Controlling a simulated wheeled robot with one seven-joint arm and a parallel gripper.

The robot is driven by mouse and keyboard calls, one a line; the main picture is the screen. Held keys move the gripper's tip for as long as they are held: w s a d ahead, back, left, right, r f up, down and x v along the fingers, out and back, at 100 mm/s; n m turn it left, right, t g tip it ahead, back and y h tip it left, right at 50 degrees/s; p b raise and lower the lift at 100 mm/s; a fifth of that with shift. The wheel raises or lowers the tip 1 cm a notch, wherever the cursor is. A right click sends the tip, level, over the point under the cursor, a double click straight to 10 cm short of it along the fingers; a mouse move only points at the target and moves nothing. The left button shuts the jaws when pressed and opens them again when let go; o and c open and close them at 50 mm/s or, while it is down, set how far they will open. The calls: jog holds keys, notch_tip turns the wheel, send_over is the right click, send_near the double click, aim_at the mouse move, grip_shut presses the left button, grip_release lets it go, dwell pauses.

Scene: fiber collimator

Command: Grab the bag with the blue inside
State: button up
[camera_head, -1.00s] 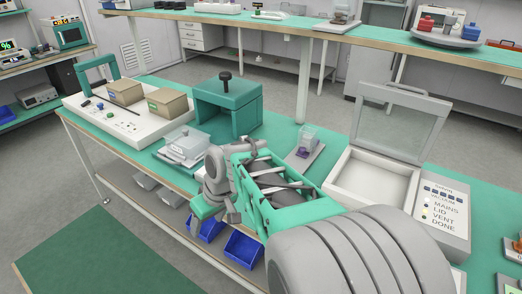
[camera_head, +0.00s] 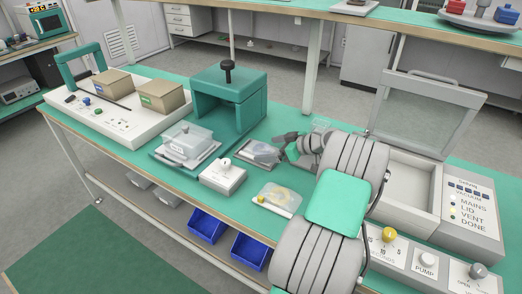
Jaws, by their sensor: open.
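My gripper (camera_head: 281,141) is open above the green bench, at the right end of a small flat grey tray (camera_head: 262,151). I cannot tell whether its fingers touch the tray or anything on it. No bag with a clear blue inside shows; my arm and gripper hide part of the bench there. A flat clear bag (camera_head: 280,197) with a yellow coil inside and a white strip along its front lies on the bench left of my arm.
A green press (camera_head: 230,98), a clear-lidded unit (camera_head: 187,144) and a white box with a knob (camera_head: 223,174) stand left of my arm. The vacuum chamber (camera_head: 409,190) on the right has its lid raised (camera_head: 428,110).

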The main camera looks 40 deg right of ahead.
aim_at(261, 151)
jog(key=x, duration=0.3)
jog(key=shift+d, duration=0.1)
jog(key=shift+c, duration=0.4)
jog(key=c, duration=1.1)
jog(key=shift+r, duration=0.1)
